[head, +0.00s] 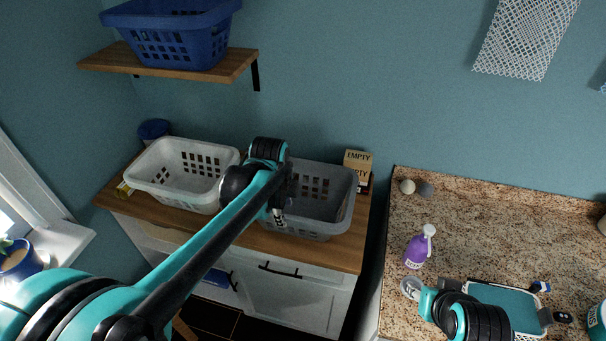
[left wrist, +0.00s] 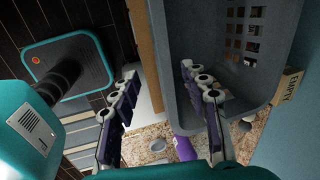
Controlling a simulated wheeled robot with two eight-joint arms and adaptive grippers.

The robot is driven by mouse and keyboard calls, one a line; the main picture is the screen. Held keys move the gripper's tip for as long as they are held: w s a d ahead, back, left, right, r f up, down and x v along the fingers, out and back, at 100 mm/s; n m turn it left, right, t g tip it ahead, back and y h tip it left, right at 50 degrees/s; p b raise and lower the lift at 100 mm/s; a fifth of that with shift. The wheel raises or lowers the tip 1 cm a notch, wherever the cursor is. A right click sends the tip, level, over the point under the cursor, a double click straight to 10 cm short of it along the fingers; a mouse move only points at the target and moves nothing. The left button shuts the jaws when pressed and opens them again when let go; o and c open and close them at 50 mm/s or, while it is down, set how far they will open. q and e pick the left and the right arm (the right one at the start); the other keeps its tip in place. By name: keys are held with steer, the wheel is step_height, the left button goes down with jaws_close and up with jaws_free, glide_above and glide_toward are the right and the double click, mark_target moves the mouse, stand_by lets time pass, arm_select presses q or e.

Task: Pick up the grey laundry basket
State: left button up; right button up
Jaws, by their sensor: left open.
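The grey laundry basket (head: 325,210) stands upright on the wooden counter top, right of a white basket. In the left wrist view the grey basket (left wrist: 185,35) fills the upper right, with holes in its far wall. My left gripper (head: 279,212) is at the basket's left front part, and my forearm hides some of its left side. In the left wrist view the left gripper (left wrist: 158,72) is open, with nothing held. One finger overlaps the basket's wall and the other is left of it. I cannot tell whether a finger touches it.
The white basket (head: 178,178) is close on the left. A cardboard box marked EMPTY (head: 356,166) stands behind the grey basket's right corner. A purple bottle (head: 417,250) is on the granite counter. A blue basket (head: 178,35) sits on a wall shelf (head: 215,72) above.

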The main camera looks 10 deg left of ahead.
mark_target(287, 217)
arm_select(q)
steer(key=shift+m, duration=0.3)
steer(key=x, duration=0.2)
steer(key=b+x, duration=0.1)
steer(key=x, duration=0.2)
steer(key=b+x, duration=0.1)
steer(key=x, duration=0.1)
steer(key=shift+w+f, duration=0.3)
steer(key=shift+w, duration=0.05)
steer(key=shift+r, duration=0.1)
jaws_close()
